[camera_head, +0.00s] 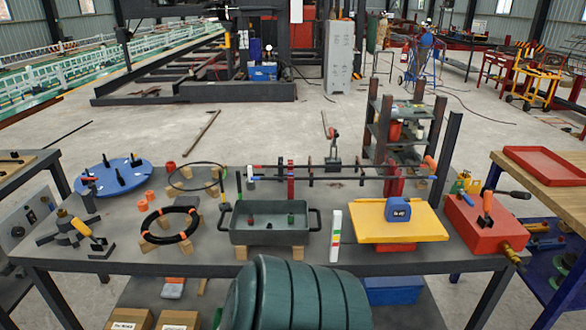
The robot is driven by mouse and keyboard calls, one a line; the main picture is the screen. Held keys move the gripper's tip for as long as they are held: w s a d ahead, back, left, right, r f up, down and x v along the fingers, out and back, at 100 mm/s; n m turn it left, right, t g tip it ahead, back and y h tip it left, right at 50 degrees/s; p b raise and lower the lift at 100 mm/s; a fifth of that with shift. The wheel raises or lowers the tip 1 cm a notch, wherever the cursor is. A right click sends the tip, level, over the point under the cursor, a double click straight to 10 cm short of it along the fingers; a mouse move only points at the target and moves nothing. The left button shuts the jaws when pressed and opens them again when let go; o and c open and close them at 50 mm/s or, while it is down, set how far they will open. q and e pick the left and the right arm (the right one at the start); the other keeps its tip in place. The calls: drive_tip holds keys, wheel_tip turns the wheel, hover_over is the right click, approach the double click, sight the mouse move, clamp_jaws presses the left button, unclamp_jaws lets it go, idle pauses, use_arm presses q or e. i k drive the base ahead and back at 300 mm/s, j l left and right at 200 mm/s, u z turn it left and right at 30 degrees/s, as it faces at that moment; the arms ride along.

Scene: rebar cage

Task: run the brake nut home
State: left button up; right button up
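I cannot pick out the brake nut for certain; any nut here is too small to tell. A long dark horizontal bar (345,178) runs across the back of the grey workbench (150,262) on red uprights (291,180). An orange-red handle shows at its right end (430,162) and a blue and white piece at its left end (250,175). A grey tray (269,236) in front of it holds a small green and a small red part. Neither of my grippers is in view.
On the bench, a blue disc (138,176) and black coil (169,225) lie left; a yellow plate (375,224) with a blue block (398,210) and a red box (484,225) lie right. A green ribbed form (295,295) hides the front edge. Open floor lies behind.

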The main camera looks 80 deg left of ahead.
sight(64, 214)
drive_tip(key=u, duration=4.2)
drive_tip(key=i+j+z, duration=0.1)
drive_tip(key=i+j, duration=0.15)
drive_tip(key=j, duration=0.2)
drive_tip(key=i+j+z, duration=0.1)
drive_tip(key=j, duration=0.35)
drive_tip(key=i+j+z, duration=0.15)
drive_tip(key=i+j, duration=0.15)
drive_tip(key=j, duration=0.2)
drive_tip(key=i+j+z, duration=0.1)
drive_tip(key=j, duration=0.4)
drive_tip(key=i+j+z, duration=0.1)
drive_tip(key=i+j, duration=0.15)
drive_tip(key=j, duration=0.25)
drive_tip(key=i+j+z, duration=0.1)
drive_tip(key=j, duration=0.4)
drive_tip(key=i+j+z, duration=0.15)
drive_tip(key=j, duration=0.4)
drive_tip(key=i+j+z, duration=0.1)
drive_tip(key=j, duration=0.45)
